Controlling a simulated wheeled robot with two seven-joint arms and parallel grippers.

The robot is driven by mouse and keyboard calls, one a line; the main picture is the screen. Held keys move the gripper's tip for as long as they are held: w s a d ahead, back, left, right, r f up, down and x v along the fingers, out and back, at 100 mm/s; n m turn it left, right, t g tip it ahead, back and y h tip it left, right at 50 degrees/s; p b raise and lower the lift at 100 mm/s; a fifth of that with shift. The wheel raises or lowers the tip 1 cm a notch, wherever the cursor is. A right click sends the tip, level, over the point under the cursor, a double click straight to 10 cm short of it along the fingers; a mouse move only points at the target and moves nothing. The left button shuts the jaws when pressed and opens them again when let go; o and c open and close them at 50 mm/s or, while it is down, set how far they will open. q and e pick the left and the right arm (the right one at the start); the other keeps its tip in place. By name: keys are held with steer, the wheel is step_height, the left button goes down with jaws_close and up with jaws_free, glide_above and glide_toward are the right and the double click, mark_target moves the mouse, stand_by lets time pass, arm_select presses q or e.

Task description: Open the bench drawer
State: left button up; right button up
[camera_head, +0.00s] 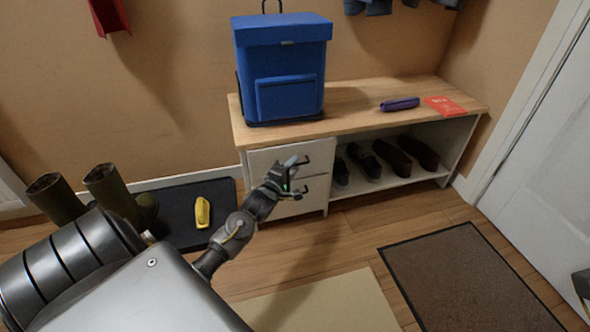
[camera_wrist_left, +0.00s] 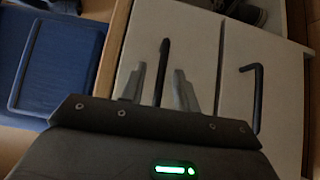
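The wooden-topped bench (camera_head: 350,103) has two white drawers at its left end. The upper drawer (camera_head: 262,160) looks flush with the bench front, and so does the lower drawer (camera_head: 318,188). My left gripper (camera_head: 294,172) is in front of the upper drawer and hides part of it. In the left wrist view, the open fingers (camera_wrist_left: 161,88) lie on either side of the upper drawer's dark bar handle (camera_wrist_left: 163,58), with gaps visible on both sides. The lower drawer's handle (camera_wrist_left: 254,98) is to the right, outside the fingers. My right gripper is not in view.
A blue backpack (camera_head: 283,65) stands on the bench above the drawers. A purple item (camera_head: 399,104) and red packet (camera_head: 445,106) lie farther right. Shoes (camera_head: 391,157) fill the open shelf. Boots (camera_head: 112,190) and a yellow object (camera_head: 203,212) are on a dark mat. Floor before the drawers is clear.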

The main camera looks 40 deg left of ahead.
arm_select(q)
steer(key=shift+w+a, duration=0.1)
steer(key=shift+w, duration=0.45)
jaws_close()
